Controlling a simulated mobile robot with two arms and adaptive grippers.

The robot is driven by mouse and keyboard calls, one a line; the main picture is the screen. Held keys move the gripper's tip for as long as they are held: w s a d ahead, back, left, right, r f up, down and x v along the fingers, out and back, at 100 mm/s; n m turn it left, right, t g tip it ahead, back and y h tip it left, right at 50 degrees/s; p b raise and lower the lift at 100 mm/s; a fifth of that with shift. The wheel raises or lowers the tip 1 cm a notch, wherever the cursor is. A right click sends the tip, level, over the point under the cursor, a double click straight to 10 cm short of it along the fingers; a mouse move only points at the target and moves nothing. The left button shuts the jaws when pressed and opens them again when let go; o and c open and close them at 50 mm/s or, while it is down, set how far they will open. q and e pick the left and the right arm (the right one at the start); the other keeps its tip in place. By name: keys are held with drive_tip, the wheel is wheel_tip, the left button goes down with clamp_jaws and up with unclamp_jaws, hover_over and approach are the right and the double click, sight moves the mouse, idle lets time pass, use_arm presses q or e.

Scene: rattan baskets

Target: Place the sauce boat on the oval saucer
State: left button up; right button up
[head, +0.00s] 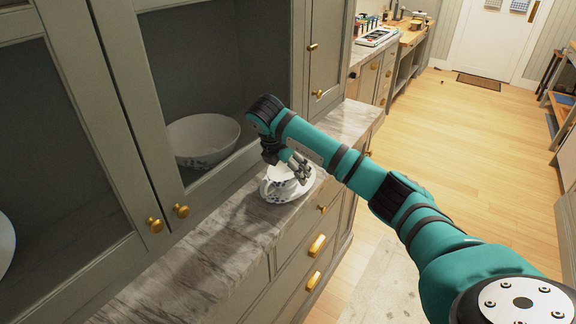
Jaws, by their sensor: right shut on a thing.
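The sauce boat (279,182), white with a blue pattern, is at the right part of the marble counter. The white oval saucer (301,191) shows under and around it; only its rim is visible. The boat looks upright and over the saucer, but I cannot tell whether it touches it. My right gripper (300,171) is shut on the boat's upper right side and hides part of it. My left gripper is not in view.
A grey glass-door cabinet (95,90) stands on the marble counter (190,255) along the left. A large white bowl (203,137) is behind its glass. Brass knobs (182,211) stick out from the doors. The wooden floor at right is open.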

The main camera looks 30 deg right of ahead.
sight(279, 187)
drive_tip(key=shift+r, duration=0.1)
drive_tip(key=o, duration=1.2)
drive_tip(key=shift+a+r, duration=0.1)
drive_tip(key=b+v, duration=0.1)
drive_tip(key=v, duration=0.3)
drive_tip(key=shift+r, duration=0.1)
drive_tip(key=shift+p+v, duration=1.1)
drive_tip(key=shift+v, duration=2.7)
